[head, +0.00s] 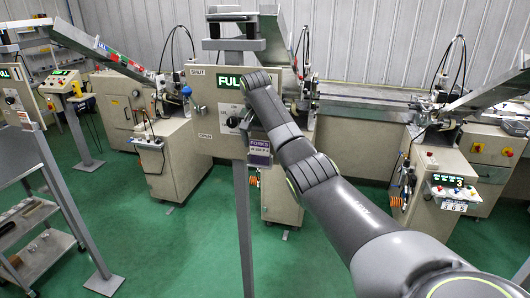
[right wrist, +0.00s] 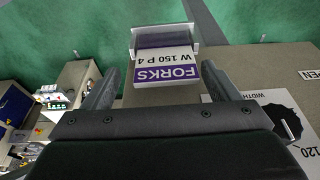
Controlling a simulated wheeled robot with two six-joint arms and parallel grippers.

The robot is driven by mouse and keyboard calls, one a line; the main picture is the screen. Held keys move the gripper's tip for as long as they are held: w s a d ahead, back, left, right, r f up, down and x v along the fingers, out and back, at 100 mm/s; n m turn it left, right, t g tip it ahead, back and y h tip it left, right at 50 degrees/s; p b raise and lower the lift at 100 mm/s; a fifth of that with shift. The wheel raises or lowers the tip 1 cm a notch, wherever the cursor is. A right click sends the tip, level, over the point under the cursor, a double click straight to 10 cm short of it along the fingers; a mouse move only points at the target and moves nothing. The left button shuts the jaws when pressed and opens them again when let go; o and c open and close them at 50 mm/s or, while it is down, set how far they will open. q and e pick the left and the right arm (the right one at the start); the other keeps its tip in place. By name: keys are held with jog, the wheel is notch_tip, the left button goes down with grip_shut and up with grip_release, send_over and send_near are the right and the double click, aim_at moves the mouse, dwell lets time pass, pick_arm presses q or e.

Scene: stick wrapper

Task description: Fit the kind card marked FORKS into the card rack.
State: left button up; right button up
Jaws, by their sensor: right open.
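The FORKS card (right wrist: 167,74) is white with a purple band and the line "W 150 P 4". It also shows in the head view (head: 260,149) on the front of the beige panel. The card rack (right wrist: 135,44) is a small silver bracket with a dark purple inside; it also shows in the head view (head: 258,161). The card stands at the rack's mouth with its lower end hidden there; I cannot tell how deep it sits. My right gripper (right wrist: 160,70) is open, with one finger on each side of the card and gaps between. My left gripper is not in view.
The beige panel (head: 207,117) carries a dial with SHUT and OPEN marks and a green FULL sign (head: 229,81). A grey post (head: 243,230) stands below it. Machines stand behind, and a trolley (head: 35,240) is at left. Green floor is clear between.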

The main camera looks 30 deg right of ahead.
jog(key=shift+a, duration=0.15)
jog(key=shift+a+r, duration=0.2)
jog(key=shift+a, duration=0.1)
jog(key=shift+c, duration=1.2)
jog(key=shift+s+a+r, duration=0.1)
jog(key=shift+a+r, duration=0.1)
jog(key=shift+a, duration=0.25)
jog(key=c, duration=0.5)
jog(key=shift+d, duration=0.1)
jog(key=shift+c, duration=1)
jog(key=shift+d+f, duration=0.1)
jog(key=shift+d, duration=0.05)
jog(key=shift+c, duration=0.6)
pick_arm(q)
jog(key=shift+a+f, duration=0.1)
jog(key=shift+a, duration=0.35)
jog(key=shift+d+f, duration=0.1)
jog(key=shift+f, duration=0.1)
pick_arm(e)
jog(key=shift+r, duration=0.2)
